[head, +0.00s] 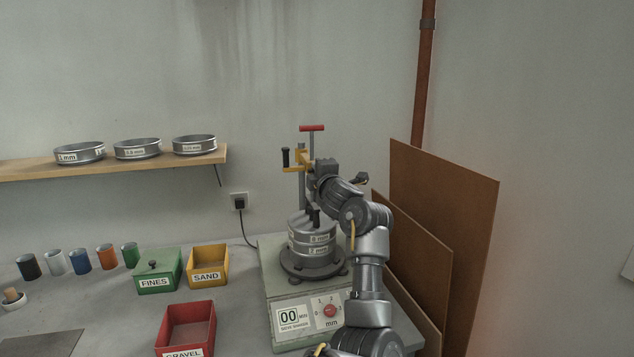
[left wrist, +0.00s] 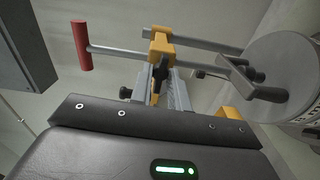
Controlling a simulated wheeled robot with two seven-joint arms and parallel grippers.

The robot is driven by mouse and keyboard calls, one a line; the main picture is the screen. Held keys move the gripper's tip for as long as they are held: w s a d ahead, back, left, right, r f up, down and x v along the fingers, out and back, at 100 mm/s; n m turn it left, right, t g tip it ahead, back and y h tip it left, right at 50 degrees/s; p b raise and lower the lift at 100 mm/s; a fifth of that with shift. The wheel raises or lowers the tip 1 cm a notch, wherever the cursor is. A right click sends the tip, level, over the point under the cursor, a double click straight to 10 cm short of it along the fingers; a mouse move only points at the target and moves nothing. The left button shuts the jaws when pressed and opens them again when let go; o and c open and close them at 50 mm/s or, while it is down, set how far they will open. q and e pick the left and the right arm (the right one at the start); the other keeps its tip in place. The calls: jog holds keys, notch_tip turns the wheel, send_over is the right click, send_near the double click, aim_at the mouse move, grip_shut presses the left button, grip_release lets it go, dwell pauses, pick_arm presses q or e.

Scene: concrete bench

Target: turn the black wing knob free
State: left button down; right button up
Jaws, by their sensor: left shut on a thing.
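The black wing knob (left wrist: 161,72) shows in the left wrist view against the yellow clamp block (left wrist: 161,46). My left gripper (left wrist: 160,84) is shut on it, with the grey fingers on either side. In the head view my left gripper (head: 309,168) is at the yellow block (head: 299,161) on the upright post, and hides the knob there. A red T-handle (head: 312,128) tops the clamp; it also shows in the left wrist view (left wrist: 81,46). The sieve stack (head: 311,238) stands below the clamp. My right gripper is out of view.
The shaker base (head: 283,296) carries the stack. Brown boards (head: 455,200) lean on the wall to the right. Green (head: 157,284), yellow (head: 208,277) and red bins (head: 187,329) stand left. Spare sieves lie on the shelf (head: 30,172). Space left of the clamp is clear.

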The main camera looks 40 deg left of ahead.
pick_arm(q)
jog(key=shift+f+n+b, duration=0.1)
jog(key=shift+n+b, duration=0.2)
jog(key=shift+n, duration=0.1)
jog(key=c, duration=1.3)
grip_release()
jog(key=shift+c, duration=0.2)
jog(key=shift+d, duration=0.1)
jog(key=b+v, duration=0.2)
jog(key=v, duration=0.5)
jog(key=shift+d, duration=0.2)
